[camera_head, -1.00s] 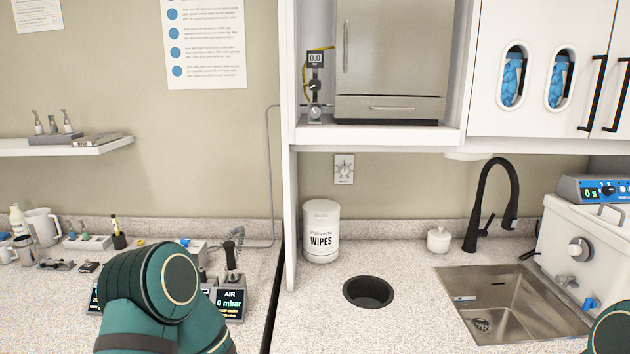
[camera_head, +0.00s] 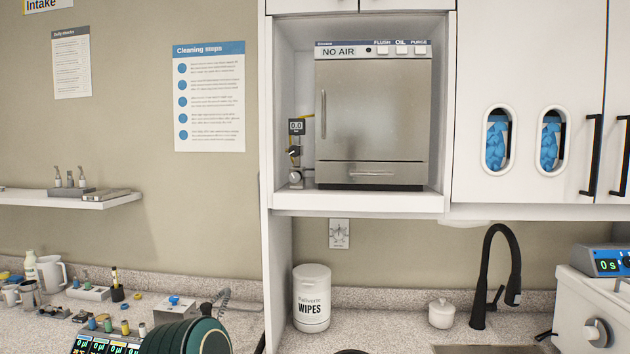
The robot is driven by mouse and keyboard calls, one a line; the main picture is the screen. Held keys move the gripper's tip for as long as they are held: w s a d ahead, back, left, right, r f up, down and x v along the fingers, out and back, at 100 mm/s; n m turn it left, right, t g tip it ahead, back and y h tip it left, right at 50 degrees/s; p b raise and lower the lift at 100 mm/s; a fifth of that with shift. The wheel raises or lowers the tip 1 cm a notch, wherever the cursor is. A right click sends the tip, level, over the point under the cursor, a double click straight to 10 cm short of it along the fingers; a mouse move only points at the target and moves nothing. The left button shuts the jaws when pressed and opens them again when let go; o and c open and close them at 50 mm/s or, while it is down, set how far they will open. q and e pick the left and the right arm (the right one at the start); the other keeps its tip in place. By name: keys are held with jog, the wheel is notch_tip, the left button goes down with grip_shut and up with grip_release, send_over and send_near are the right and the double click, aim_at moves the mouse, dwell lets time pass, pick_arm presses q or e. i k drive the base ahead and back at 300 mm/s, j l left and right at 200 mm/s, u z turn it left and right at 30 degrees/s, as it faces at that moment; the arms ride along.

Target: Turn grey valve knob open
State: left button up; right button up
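A small valve assembly stands in the cabinet bay, left of the steel autoclave box (camera_head: 370,115). It has a gauge (camera_head: 296,127) reading "0.0", a black knob or lever (camera_head: 293,151) below it, and a grey knob (camera_head: 295,177) at the bottom near the shelf. The box's label reads "NO AIR". A wall plate (camera_head: 339,233) with a small grey-white knob or tap is under the bay. I cannot tell from the picture which of these is the valve knob meant.
A white wipes canister (camera_head: 311,299) and a small lidded jar (camera_head: 441,313) stand on the counter below the bay. A black faucet (camera_head: 492,275) rises beside the sink. A white shelf (camera_head: 68,198) juts from the wall at left. The space before the bay looks clear.

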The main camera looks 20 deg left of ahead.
aim_at(294, 177)
jog(key=l+u, duration=0.25)
jog(key=u, duration=0.2)
jog(key=l+u, duration=0.3)
jog(key=u, duration=0.15)
